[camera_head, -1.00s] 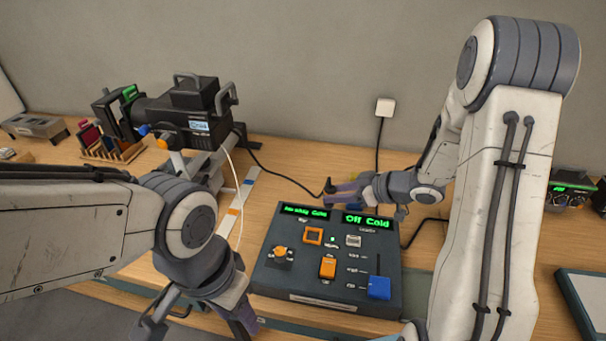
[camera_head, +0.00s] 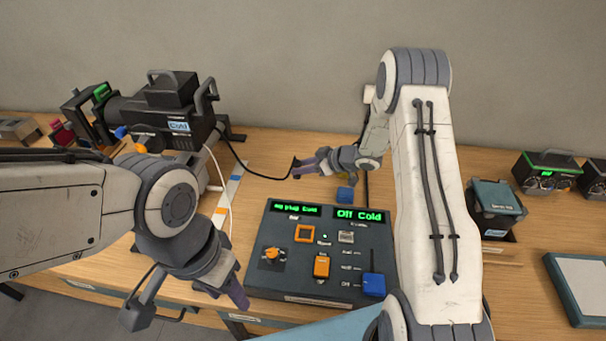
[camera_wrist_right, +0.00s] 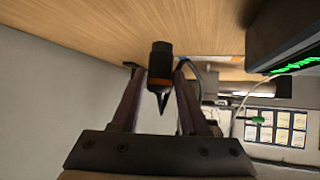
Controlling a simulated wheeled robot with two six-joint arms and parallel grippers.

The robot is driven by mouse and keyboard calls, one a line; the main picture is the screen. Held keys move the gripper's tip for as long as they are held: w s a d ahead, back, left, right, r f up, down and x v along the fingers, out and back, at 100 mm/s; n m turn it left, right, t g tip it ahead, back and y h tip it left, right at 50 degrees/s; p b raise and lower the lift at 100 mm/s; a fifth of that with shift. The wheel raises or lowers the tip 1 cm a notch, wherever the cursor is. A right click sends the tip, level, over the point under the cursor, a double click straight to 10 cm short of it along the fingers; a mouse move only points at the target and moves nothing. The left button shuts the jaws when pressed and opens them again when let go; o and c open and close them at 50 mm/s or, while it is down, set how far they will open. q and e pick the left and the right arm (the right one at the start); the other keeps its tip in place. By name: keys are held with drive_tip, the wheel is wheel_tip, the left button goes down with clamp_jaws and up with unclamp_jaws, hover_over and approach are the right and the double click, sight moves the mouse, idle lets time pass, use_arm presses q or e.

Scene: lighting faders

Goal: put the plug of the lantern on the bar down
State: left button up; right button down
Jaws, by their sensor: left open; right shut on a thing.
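The lantern (camera_head: 175,105), black with a "Cold" label, stands at the left on the bench. Its black cable (camera_head: 258,174) runs right to my right gripper (camera_head: 298,168), which is just behind the control desk's left part. In the right wrist view the plug (camera_wrist_right: 160,65), black with an orange band, sits between the fingers of my right gripper (camera_wrist_right: 160,92), which are shut on it. The wood bench top is close beyond the plug; I cannot tell whether they touch. My left gripper (camera_head: 188,302) is open and empty, left of the desk's front.
The control desk (camera_head: 290,255) reads "Off Cold" on its right display. A blue block (camera_head: 345,193) is behind it. A teal-topped dark box (camera_head: 496,200) and a device with a green display (camera_head: 547,176) stand at right.

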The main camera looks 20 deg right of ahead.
wheel_tip(320, 180, down, 3)
drive_tip(key=shift+f+p, duration=0.2)
drive_tip(key=shift+p, duration=0.2)
drive_tip(key=shift+f, duration=0.25)
drive_tip(key=shift+f, duration=0.3)
drive_tip(key=shift+c, duration=2.1)
unclamp_jaws()
